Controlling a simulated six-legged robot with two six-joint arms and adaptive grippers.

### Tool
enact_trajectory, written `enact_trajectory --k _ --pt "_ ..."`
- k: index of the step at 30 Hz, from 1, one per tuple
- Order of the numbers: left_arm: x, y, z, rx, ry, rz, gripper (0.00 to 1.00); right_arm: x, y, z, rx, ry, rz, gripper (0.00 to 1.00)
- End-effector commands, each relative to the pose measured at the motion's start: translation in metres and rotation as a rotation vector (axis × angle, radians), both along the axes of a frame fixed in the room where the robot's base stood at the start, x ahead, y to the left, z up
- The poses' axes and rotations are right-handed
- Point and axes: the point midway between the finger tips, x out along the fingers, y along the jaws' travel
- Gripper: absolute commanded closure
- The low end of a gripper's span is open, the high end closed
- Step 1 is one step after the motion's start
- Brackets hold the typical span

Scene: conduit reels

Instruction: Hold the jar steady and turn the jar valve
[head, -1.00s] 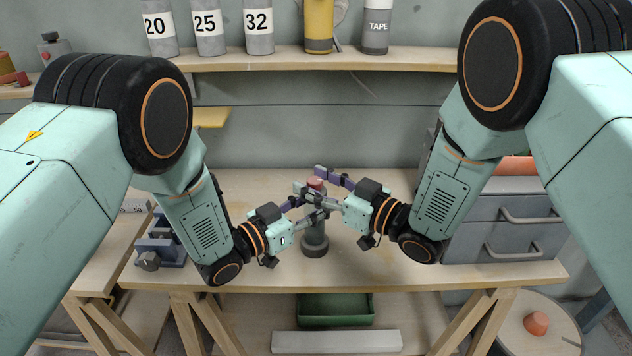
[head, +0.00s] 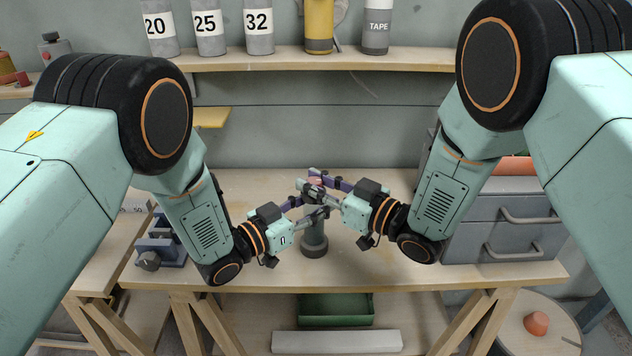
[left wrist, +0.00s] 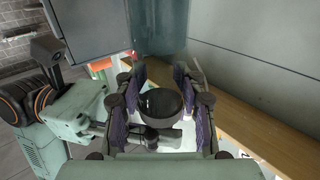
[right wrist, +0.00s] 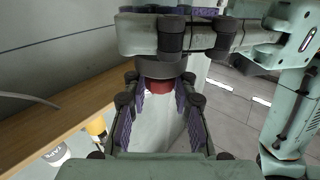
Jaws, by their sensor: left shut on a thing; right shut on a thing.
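The jar (head: 314,238) is a dark grey-green upright cylinder with a wider dark base, standing on the workbench. Its red valve (head: 315,181) is at the top, partly hidden by my right fingers; it shows red in the right wrist view (right wrist: 160,86) under a dark collar. My left gripper (head: 307,209) comes in from the left and is shut on the jar's upper body. In the left wrist view a dark round part (left wrist: 160,103) sits between its purple-padded fingers. My right gripper (head: 310,182) is just above it, shut on the valve.
The workbench (head: 240,190) is clear around the jar. A blue-grey vise-like fixture (head: 160,245) stands at left and a grey drawer unit (head: 505,228) at right. A shelf (head: 300,60) with labelled containers runs behind. A green tray (head: 335,308) lies below the bench.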

Motion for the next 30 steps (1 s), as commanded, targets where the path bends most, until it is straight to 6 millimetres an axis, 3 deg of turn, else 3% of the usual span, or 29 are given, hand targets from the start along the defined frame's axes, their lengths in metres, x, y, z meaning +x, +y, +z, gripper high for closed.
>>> enact_trajectory --k 12,22,23,30 --pt "-0.0017 0.0 0.0 -0.003 0.0 -0.003 1.0 0.0023 -0.0017 0.0001 0.0 0.001 -0.134 1.0" --pt "-0.0019 -0.0003 -0.0001 -0.003 0.0 -0.004 1.0 0.0027 -0.0027 0.0001 -0.001 0.001 -0.145 1.0" --pt "-0.0019 -0.0003 -0.0001 -0.003 0.0 -0.004 1.0 0.0028 -0.0028 0.0001 -0.001 0.001 -0.145 0.73" --pt "-0.0013 0.0 -0.0002 -0.001 0.0 -0.002 1.0 0.0019 -0.0019 0.0002 0.0 0.0 -0.141 0.52"
